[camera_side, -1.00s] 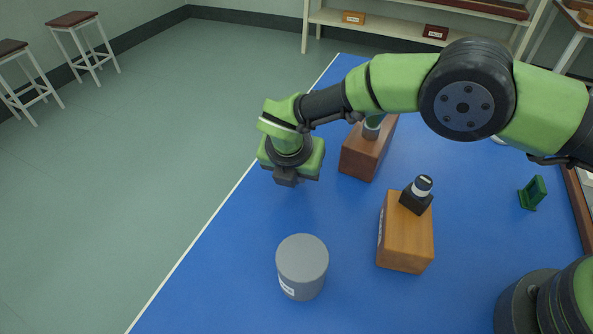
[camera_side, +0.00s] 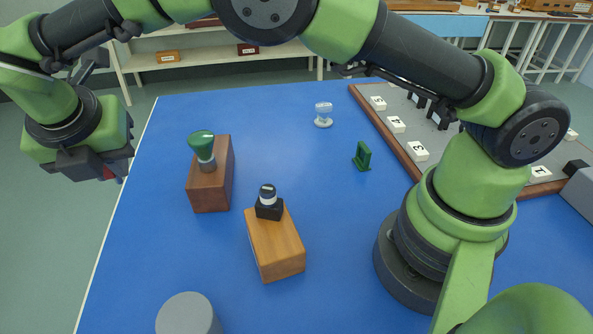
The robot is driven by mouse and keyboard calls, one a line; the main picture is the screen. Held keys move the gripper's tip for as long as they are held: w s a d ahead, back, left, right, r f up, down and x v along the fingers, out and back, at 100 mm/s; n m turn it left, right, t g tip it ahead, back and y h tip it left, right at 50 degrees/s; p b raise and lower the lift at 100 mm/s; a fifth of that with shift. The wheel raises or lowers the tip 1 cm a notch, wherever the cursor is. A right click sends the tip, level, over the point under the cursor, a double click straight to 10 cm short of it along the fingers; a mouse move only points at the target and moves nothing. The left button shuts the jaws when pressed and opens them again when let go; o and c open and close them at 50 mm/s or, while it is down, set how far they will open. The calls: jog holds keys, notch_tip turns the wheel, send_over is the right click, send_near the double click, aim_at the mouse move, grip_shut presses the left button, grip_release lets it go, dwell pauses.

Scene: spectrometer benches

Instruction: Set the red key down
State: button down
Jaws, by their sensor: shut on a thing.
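My gripper (camera_side: 114,178) hangs at the left of the side view, jaws pointing down. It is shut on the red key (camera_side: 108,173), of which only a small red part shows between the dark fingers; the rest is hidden. The jaws appear near the left edge of the blue bench top (camera_side: 330,215), left of the dark brown block (camera_side: 209,186). I cannot tell their exact height, but no contact with the bench shows.
A green-topped piece (camera_side: 202,145) stands on the brown block. A lighter wooden block (camera_side: 275,246) carries a black piece (camera_side: 269,203). A grey cylinder (camera_side: 187,315), a clear knob-shaped piece (camera_side: 324,115) and a green bracket (camera_side: 362,156) stand apart. Blue surface between them is clear.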

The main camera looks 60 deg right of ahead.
jog(key=r, duration=0.6)
jog(key=shift+w+d, duration=0.1)
jog(key=shift+d, duration=0.3)
jog(key=s+d+m+g+h, duration=0.1)
jog(key=s+d+m+g, duration=0.1)
jog(key=d+m, duration=0.75)
jog(key=s+d+m+g+h, duration=0.1)
jog(key=s+d+m+g, duration=0.2)
jog(key=d, duration=1.1)
jog(key=s+d+m+g+y, duration=0.1)
jog(key=s+d+m+g, duration=0.1)
jog(key=s+d+m, duration=0.45)
jog(key=shift+y, duration=0.3)
notch_tip(320, 180, down, 16)
jog(key=shift+d+f, duration=0.15)
jog(key=shift+f, duration=2.45)
jog(key=shift+f, duration=0.1)
